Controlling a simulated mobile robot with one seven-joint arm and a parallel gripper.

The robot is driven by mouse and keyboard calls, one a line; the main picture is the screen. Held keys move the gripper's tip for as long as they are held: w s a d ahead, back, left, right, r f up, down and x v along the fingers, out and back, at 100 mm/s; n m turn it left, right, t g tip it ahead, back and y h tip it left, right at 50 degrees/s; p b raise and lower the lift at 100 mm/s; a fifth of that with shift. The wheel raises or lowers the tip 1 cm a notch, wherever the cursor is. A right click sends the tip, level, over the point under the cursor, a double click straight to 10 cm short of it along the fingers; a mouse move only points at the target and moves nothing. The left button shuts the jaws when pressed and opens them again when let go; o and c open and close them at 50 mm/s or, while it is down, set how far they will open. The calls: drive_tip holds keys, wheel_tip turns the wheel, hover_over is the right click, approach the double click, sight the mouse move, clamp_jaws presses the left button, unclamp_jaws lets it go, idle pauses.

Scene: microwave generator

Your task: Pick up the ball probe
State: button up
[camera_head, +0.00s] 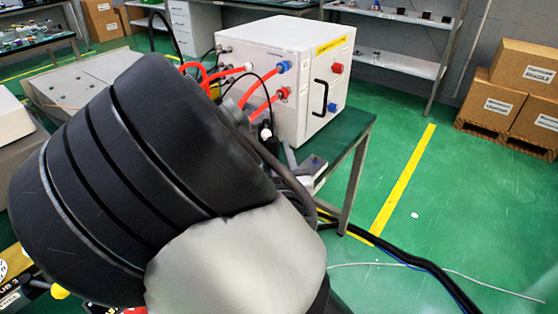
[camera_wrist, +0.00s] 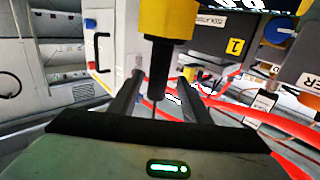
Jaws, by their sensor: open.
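My gripper (camera_wrist: 158,82) is open in the wrist view, with its two dark fingers apart. A black cylinder with a yellow end and a thin rod, probably the ball probe (camera_wrist: 166,52), comes in from the top centre. Its thin rod lines up with the gap between the fingers. I cannot tell its depth relative to the fingertips, and I see no contact. No ball shows clearly on it. In the head view my large dark arm covers the left and centre, and I cannot make out the gripper or probe clearly.
A white box (camera_head: 285,70) with red and blue connectors and a black handle stands on a green-topped table (camera_head: 352,135). Red hoses (camera_wrist: 240,110) run close to my gripper's right side. Black cables (camera_head: 400,255) cross the floor. Open green floor lies right; cardboard boxes (camera_head: 525,80) are at the far right.

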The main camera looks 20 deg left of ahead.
drive_tip(key=x, duration=0.2)
drive_tip(key=b+x, duration=0.1)
drive_tip(key=x, duration=0.2)
drive_tip(key=shift+w+d+r, duration=0.1)
drive_tip(key=shift+w+r, duration=0.1)
drive_tip(key=shift+r, duration=0.05)
clamp_jaws()
